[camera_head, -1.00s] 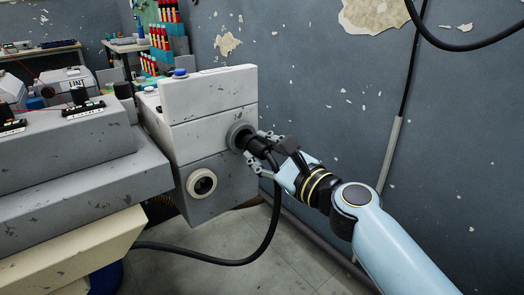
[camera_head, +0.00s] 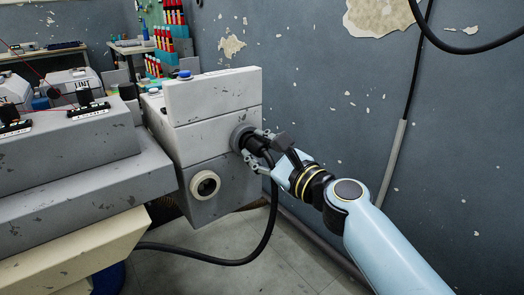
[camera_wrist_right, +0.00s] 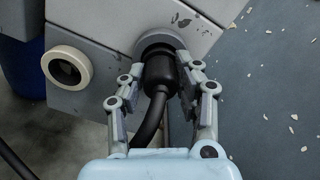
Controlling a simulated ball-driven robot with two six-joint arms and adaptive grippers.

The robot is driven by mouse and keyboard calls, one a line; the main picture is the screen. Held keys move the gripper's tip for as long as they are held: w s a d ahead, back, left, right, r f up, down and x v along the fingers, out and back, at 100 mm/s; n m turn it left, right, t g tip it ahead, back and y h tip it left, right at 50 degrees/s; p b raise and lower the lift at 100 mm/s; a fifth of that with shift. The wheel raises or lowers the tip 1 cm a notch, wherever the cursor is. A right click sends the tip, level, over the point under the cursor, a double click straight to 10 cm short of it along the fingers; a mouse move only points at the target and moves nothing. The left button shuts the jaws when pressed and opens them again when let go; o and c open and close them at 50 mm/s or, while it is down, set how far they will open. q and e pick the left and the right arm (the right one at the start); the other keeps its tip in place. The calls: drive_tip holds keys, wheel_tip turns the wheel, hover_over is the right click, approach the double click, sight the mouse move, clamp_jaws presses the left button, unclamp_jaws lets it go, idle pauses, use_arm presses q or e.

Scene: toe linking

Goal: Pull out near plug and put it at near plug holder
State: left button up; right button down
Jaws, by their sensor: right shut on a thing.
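The black near plug (camera_wrist_right: 160,75) sits at the grey round socket (camera_head: 240,136) on the end face of the grey machine box (camera_head: 218,120). Its black cable (camera_head: 268,225) hangs down and curves left. My right gripper (camera_head: 262,150) is shut on the plug, with fingers on both sides of it, as the right wrist view (camera_wrist_right: 160,85) also shows. How deep the plug sits in the socket cannot be told. A cream ring-shaped holder (camera_head: 205,185) with a dark empty opening is lower left of the socket; it shows at the left in the wrist view (camera_wrist_right: 67,68). My left gripper is not in view.
A grey stepped machine body (camera_head: 70,160) fills the left side. The worn blue-grey wall (camera_head: 330,80) stands close on the right, with a hanging cable and grey conduit (camera_head: 393,160). Open floor (camera_head: 240,270) lies below the box.

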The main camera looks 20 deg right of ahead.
drive_tip(key=shift+w+a, duration=0.1)
drive_tip(key=shift+w, duration=0.2)
drive_tip(key=c, duration=0.9)
unclamp_jaws()
drive_tip(key=shift+o, duration=0.2)
